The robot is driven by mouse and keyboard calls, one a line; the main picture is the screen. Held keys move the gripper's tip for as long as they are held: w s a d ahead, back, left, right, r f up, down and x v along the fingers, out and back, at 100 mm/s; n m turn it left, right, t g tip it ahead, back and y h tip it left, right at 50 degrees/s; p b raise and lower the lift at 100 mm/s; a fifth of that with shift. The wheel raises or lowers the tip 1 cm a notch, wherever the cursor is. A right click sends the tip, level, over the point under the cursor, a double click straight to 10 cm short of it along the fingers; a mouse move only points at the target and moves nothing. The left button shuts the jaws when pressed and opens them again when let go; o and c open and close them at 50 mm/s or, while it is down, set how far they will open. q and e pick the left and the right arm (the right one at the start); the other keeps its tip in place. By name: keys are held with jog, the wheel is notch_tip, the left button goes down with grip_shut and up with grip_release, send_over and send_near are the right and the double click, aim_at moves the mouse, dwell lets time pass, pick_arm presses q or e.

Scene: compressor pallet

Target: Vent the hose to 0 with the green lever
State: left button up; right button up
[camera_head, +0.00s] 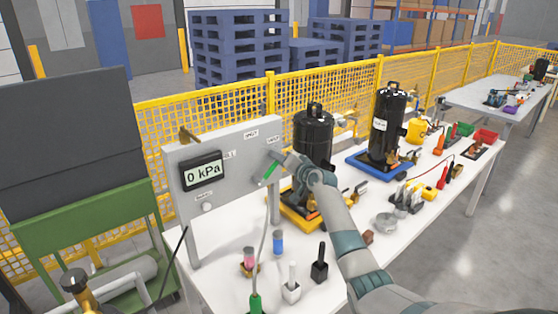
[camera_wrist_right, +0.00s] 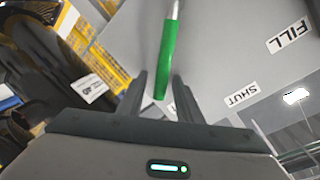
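The grey panel (camera_head: 235,185) stands at the left end of the white table, and its display (camera_head: 203,171) reads 0 kPa. The green lever (camera_head: 268,172) sits at the panel's right side, its green end slanting down and left in the head view. My right gripper (camera_head: 282,160) is at the lever, partly hidden by its own wrist. In the right wrist view the green lever (camera_wrist_right: 168,58) lies between the two spread fingers (camera_wrist_right: 161,100), with gaps beside it. The FILL label (camera_wrist_right: 289,37) and SHUT label (camera_wrist_right: 241,95) show there. My left gripper is out of view.
A green-ended hose (camera_head: 256,303), pink and blue vials (camera_head: 278,243) and small black and white holders stand at the table's front. A yellow mesh fence (camera_head: 350,103) runs behind.

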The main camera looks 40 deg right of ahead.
jog(key=shift+s, duration=0.15)
jog(key=s+r+b, duration=0.2)
jog(key=s+b, duration=0.1)
jog(key=s, duration=1.4)
jog(key=shift+a+r+b, duration=0.35)
jog(key=shift+a+b, duration=0.05)
jog(key=shift+f, duration=0.1)
